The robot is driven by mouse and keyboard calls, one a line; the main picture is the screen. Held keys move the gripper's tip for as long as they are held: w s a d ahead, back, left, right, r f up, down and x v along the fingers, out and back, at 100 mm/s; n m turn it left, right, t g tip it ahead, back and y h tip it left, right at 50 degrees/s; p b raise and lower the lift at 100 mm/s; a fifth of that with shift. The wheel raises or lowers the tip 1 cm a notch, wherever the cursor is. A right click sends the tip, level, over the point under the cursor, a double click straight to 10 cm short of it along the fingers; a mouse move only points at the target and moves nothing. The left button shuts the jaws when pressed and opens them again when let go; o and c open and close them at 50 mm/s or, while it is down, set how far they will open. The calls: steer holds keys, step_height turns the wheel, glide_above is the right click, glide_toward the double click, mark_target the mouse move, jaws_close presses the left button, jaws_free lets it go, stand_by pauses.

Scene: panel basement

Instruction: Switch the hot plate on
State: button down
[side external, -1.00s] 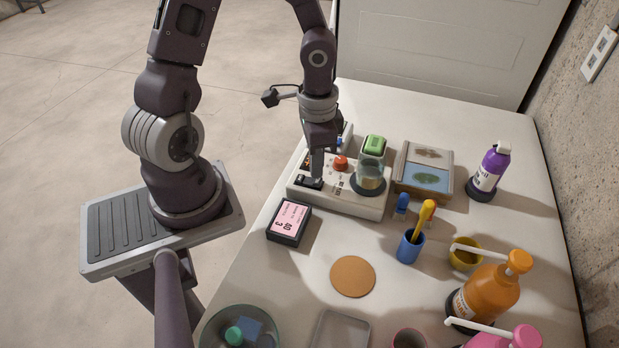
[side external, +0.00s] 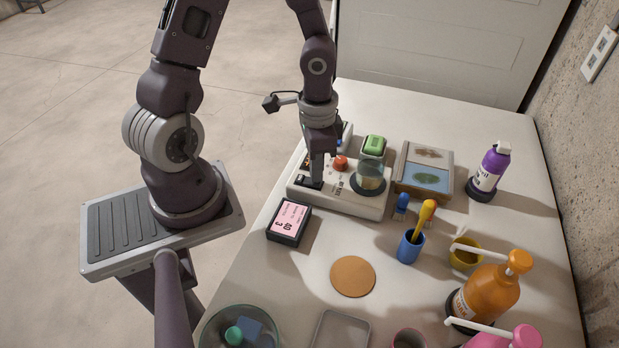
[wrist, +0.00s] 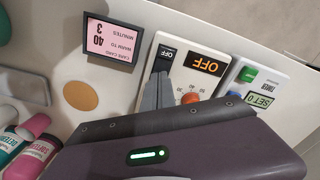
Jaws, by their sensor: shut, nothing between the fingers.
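The hot plate (side external: 345,205) is a pale box on the table, with a red knob (side external: 340,163) and a dark round plate carrying a glass beaker (side external: 370,176). In the wrist view its black rocker switch (wrist: 164,62) is marked OFF, and its display (wrist: 206,64) reads OFF in orange. The orange-red knob (wrist: 190,98) shows partly beside my fingers. My gripper (side external: 316,185) is shut and empty, with its fingertips down at the switch. In the wrist view the fingertips (wrist: 158,78) overlap the switch's near end; I cannot tell whether they touch it.
A care card (side external: 290,221) in a dark frame reads "40", "3" and "warm to minutes". A timer (wrist: 258,88) shows "SET 0". A cork disc (side external: 352,277), blue cup (side external: 410,246) and orange pump bottle (side external: 487,292) stand nearer. Table around the disc is clear.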

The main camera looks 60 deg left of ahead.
steer(key=shift+f, duration=0.3)
steer(key=shift+r, duration=3.5)
